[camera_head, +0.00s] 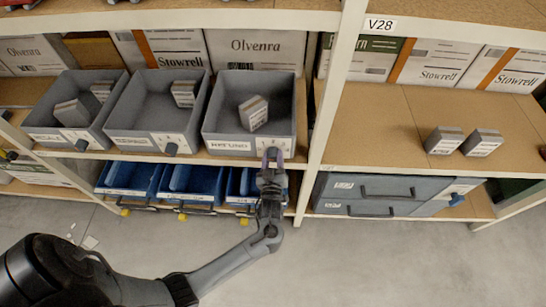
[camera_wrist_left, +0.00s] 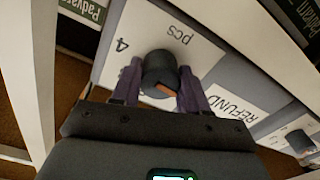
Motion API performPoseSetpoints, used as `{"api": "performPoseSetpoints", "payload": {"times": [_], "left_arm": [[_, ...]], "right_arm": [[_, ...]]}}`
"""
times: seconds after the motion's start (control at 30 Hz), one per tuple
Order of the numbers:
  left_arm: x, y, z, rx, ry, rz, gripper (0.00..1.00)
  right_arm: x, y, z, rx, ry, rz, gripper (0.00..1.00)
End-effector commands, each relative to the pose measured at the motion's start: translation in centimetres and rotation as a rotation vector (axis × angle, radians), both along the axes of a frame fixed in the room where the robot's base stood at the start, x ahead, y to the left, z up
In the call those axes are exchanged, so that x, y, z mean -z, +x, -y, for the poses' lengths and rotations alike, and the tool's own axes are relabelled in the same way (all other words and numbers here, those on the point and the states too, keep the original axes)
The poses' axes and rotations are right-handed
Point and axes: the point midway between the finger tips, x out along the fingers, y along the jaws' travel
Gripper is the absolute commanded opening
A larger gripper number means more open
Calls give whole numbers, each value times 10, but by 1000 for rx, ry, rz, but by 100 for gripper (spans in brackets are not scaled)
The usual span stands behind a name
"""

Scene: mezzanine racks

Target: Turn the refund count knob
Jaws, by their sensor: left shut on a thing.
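The refund count knob (camera_wrist_left: 160,70) is a dark round knob with an orange mark. It sits on a white plate (camera_wrist_left: 150,30) reading "4 pcs", beside a white "REFUND" label (camera_wrist_left: 232,110) in the left wrist view. My left gripper (camera_head: 272,158) is at the front of the rightmost grey bin (camera_head: 222,127), where its fingers hide the knob in the head view. In the left wrist view its two fingers (camera_wrist_left: 160,78) are shut on the knob, one on each side. My right gripper is not in view.
Two more grey bins (camera_head: 137,138) (camera_head: 50,135) with dark knobs stand to the left. Blue bins (camera_head: 190,182) are below, and grey drawers (camera_head: 372,190) are at lower right. A white rack post (camera_head: 330,105) rises just right of my gripper. Small boxes (camera_head: 445,140) lie on the right shelf.

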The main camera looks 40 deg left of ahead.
Motion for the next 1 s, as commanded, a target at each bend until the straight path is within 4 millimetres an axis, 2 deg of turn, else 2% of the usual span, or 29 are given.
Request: {"api": "performPoseSetpoints", "payload": {"times": [0.1, 0.5, 1.0], "left_arm": [[-3, 0, -1, -3, 70, -57, 14], [-2, 0, -1, -2, 333, -260, 13], [0, -1, -1, -2, 502, -390, 13]], "right_arm": [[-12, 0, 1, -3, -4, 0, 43], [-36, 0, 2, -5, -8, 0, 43], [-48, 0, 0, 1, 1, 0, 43]]}}
